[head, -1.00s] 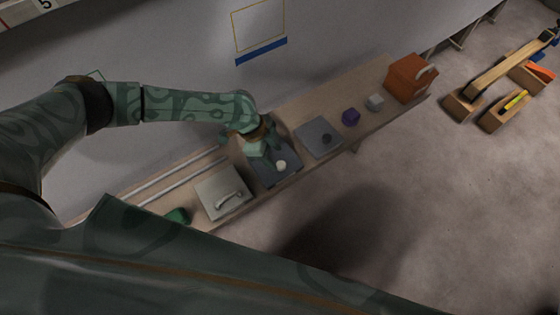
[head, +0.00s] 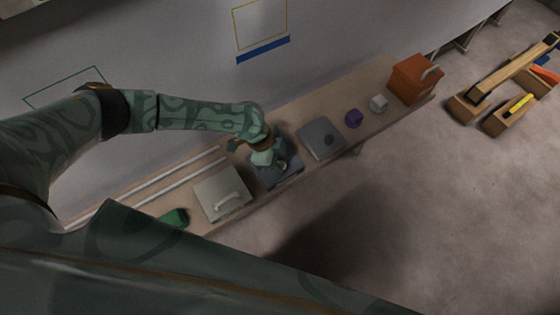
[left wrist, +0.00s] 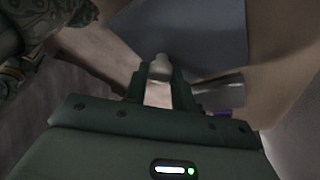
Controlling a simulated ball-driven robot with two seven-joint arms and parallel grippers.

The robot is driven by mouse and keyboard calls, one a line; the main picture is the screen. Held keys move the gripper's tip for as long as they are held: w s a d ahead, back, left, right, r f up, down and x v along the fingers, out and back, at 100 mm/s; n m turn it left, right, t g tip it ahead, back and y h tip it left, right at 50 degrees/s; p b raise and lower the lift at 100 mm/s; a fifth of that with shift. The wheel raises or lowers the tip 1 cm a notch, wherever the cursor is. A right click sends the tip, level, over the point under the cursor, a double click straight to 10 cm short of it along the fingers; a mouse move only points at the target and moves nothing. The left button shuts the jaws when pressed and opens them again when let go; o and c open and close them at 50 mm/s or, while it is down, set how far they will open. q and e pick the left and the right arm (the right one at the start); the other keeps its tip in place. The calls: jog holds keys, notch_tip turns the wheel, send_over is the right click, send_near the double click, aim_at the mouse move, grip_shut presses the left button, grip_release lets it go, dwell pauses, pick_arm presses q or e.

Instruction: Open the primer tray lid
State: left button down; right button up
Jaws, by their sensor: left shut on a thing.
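A dark blue-grey tray with a flat lid (head: 292,178) stands on the bench, partly hidden under my left gripper (head: 279,166). The gripper is shut on the pale knob of this lid. The left wrist view shows the pale knob (left wrist: 160,68) between the fingers, with the dark lid surface (left wrist: 195,25) beyond it. The lid looks down on the tray, but the hand hides much of it.
A beige box with a bar handle (head: 221,195) stands close on the left, and a grey box with a dark knob (head: 320,139) close on the right. Farther right are a purple block (head: 353,118), a pale block (head: 378,103) and an orange box (head: 414,80). A green object (head: 174,218) lies left.

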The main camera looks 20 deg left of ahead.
pick_arm(q)
jog(key=w+a+b, duration=0.2)
jog(key=a, duration=0.1)
jog(key=w+a+b, duration=0.2)
jog(key=a, duration=0.1)
jog(key=w+a+b, duration=0.1)
jog(key=w+a, duration=0.2)
jog(key=shift+f+b, duration=0.2)
jog(key=shift+b, duration=0.2)
jog(key=shift+w+a+r, duration=0.1)
jog(key=shift+a, duration=0.05)
jog(key=shift+r, duration=0.1)
pick_arm(e)
notch_tip(320, 180, down, 6)
jog(key=s, duration=0.2)
jog(key=shift+s+r+g, duration=0.2)
jog(key=shift+g, duration=0.1)
pick_arm(q)
jog(key=c, duration=1.1)
grip_release()
jog(key=shift+c, duration=0.2)
jog(key=p+v, duration=0.6)
jog(key=v, duration=1)
pick_arm(e)
jog(key=r, duration=0.1)
jog(key=w+r, duration=0.1)
jog(key=r, duration=0.1)
jog(key=w+r, duration=0.1)
jog(key=r, duration=0.1)
jog(key=shift+w+r, duration=0.2)
